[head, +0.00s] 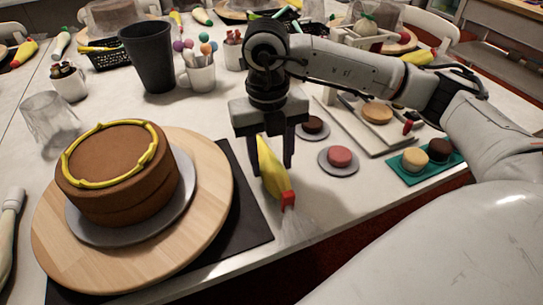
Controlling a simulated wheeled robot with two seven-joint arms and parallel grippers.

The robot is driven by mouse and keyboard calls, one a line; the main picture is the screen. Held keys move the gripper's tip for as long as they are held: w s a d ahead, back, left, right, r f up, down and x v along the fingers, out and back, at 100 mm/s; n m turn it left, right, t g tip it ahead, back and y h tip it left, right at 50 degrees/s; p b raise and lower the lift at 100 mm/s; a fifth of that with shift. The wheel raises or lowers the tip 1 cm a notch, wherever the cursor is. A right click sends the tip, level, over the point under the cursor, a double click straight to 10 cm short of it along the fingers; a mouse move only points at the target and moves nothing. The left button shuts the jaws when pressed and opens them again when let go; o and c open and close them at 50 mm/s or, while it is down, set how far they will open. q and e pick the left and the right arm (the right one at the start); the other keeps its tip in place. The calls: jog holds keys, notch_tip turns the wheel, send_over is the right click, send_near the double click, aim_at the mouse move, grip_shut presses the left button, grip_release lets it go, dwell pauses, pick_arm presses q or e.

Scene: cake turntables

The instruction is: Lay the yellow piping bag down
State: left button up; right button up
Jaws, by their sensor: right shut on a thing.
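My right gripper (264,150) points down over the table, right of the cake, and is shut on the yellow piping bag (272,172). The bag hangs tilted between the fingers, with its red collar (289,201) and clear tip pointing down toward the front edge of the table. I cannot tell whether the tip touches the table. A brown cake (118,184) with a ring of yellow piping on top sits on a grey board on the wooden turntable (210,205). My left gripper is not in view.
A dark mat (240,225) lies under the turntable. A pink macaron on a grey disc (340,160) and a green tray (405,177) are to the right. A black cup (148,55), a white mug (198,76) and a clear glass (50,119) stand behind. A white piping bag (9,225) lies far left.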

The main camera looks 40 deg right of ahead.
jog(key=shift+f, duration=0.3)
dwell(0.4)
jog(key=o, duration=0.8)
jog(key=shift+c, duration=0.2)
notch_tip(320, 180, up, 10)
jog(key=p, duration=0.1)
jog(key=shift+a+r, duration=0.15)
jog(key=shift+a, duration=0.05)
jog(key=shift+r+p, duration=0.1)
jog(key=shift+p, duration=0.2)
